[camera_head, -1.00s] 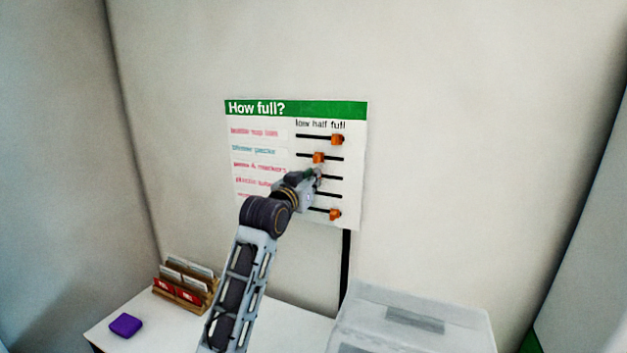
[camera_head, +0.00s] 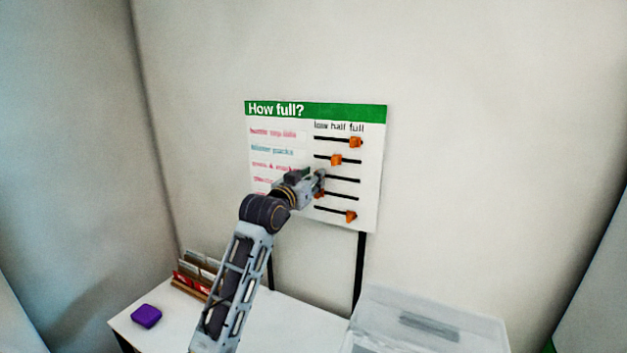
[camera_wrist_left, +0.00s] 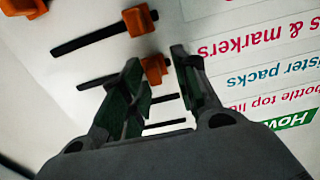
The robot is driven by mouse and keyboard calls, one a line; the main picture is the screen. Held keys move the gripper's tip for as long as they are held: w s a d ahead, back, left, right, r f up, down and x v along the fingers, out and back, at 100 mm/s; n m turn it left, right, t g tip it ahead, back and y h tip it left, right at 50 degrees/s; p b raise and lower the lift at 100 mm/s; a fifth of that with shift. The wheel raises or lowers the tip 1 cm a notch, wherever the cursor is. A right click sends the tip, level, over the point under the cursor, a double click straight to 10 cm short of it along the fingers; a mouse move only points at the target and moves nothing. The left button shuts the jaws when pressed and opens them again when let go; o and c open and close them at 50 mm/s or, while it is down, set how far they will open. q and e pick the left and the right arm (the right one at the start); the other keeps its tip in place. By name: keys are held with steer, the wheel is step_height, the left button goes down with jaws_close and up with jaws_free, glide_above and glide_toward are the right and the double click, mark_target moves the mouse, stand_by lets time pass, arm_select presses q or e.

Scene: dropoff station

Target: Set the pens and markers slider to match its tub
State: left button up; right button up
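The "How full?" board (camera_head: 260,125) stands at the back, with labels on its left and slider tracks on its right. The pens and markers track (camera_head: 345,180) is the third row; its left end is hidden by my left gripper (camera_head: 320,180) in the head view. In the left wrist view, upside down, an orange knob (camera_wrist_left: 155,69) near the low end lies between the fingertips of my left gripper (camera_wrist_left: 156,58). These fingers are apart, with the knob between them; I cannot tell whether they touch it. My right gripper is not in view.
Neighbouring knobs sit close by: blister packs (camera_head: 337,160) at half above, another (camera_head: 320,195) low below. The top (camera_head: 355,142) and bottom (camera_head: 350,216) knobs are at full. A clear tub (camera_head: 430,325), card holder (camera_head: 195,275) and purple block (camera_head: 146,316) are below.

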arm_select(q)
steer(key=shift+s, duration=0.15)
steer(key=v, duration=1.1)
steer(key=shift+s+a, duration=0.2)
steer(key=shift+s, duration=0.1)
stand_by(0.4)
steer(key=shift+f, duration=0.15)
